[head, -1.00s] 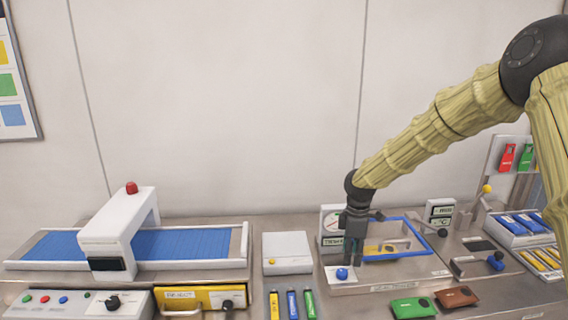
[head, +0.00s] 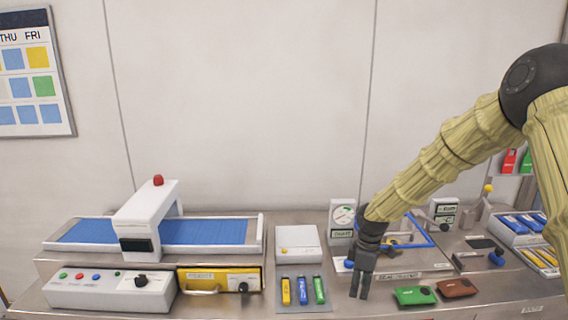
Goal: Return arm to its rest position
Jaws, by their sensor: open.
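My gripper (head: 361,288) hangs at the end of my tan-sleeved arm, fingers pointing down, over the front of the steel bench. It is open and I see nothing held in it. It is between the colored sticks on its left and the green pouch (head: 416,296) on its right. Behind it is the sealing station with a blue frame (head: 425,238) and a blue knob (head: 349,264), partly hidden by my wrist.
A conveyor with blue belt (head: 203,232) and a white arch (head: 146,217) is at left, above a button panel (head: 108,291) and yellow drawer (head: 219,280). A white box (head: 298,243), a brown pouch (head: 457,288) and a rack of blue packs (head: 524,224) stand nearby. Space above the bench is clear.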

